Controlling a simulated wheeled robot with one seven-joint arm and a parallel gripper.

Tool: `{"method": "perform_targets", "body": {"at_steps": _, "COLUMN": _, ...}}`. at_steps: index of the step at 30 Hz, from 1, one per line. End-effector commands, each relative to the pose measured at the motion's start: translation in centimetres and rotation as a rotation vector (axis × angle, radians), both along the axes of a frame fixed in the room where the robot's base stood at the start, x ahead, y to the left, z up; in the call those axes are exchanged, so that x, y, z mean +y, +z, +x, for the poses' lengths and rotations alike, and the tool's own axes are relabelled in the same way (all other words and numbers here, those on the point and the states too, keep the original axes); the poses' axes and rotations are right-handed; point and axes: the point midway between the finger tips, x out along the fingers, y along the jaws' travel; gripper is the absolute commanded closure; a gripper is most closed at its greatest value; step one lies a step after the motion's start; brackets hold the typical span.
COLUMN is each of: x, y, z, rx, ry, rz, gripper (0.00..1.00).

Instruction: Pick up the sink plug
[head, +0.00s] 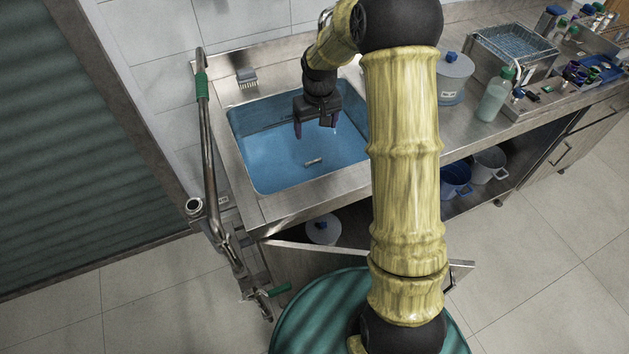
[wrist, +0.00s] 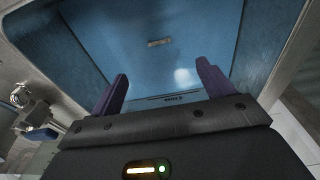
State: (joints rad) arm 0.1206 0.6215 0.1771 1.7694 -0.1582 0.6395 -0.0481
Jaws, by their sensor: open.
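A small grey, bar-like piece lies on the floor of the blue sink basin (head: 270,165) in the head view. I take it for the sink plug (head: 313,161), though it is too small to be sure. It also shows in the wrist view (wrist: 159,42), beyond the fingertips and roughly between their lines. My gripper (head: 316,124) hangs over the basin, above and behind the plug in the head view. Its two purple fingers are spread apart with nothing between them, as the wrist view (wrist: 163,73) shows. The gripper and plug are apart.
A metal pipe (head: 209,160) with green grips stands left of the sink. A brush (head: 247,77) lies on the back rim. A lidded tub (head: 454,78), a green-capped bottle (head: 495,95) and a wire basket (head: 512,45) stand to the right. The basin floor around the plug looks clear.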

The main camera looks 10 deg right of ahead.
Motion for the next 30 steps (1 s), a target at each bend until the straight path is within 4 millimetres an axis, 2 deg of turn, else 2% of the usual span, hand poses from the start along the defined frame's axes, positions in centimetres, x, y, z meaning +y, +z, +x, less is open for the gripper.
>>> {"method": "perform_targets", "body": {"at_steps": 1, "x": -0.1, "y": -2.1, "z": 1.0, "rx": 0.003, "ry": 0.003, "rz": 0.004, "gripper": 0.20}}
{"method": "perform_targets", "body": {"at_steps": 3, "x": -0.2, "y": -3.0, "z": 1.8, "rx": 0.005, "ry": 0.006, "rz": 0.006, "gripper": 0.20}}
{"method": "perform_targets", "body": {"at_steps": 14, "x": -0.2, "y": -3.1, "z": 2.3, "rx": 0.009, "ry": 0.010, "rz": 0.007, "gripper": 0.20}}
{"method": "perform_targets", "body": {"at_steps": 19, "x": -0.2, "y": -4.1, "z": 2.3, "rx": 0.010, "ry": 0.011, "rz": 0.007, "gripper": 0.20}}
{"method": "perform_targets", "body": {"at_steps": 30, "x": 0.0, "y": -10.3, "z": 3.0, "rx": 0.011, "ry": 0.012, "rz": 0.007, "gripper": 0.20}}
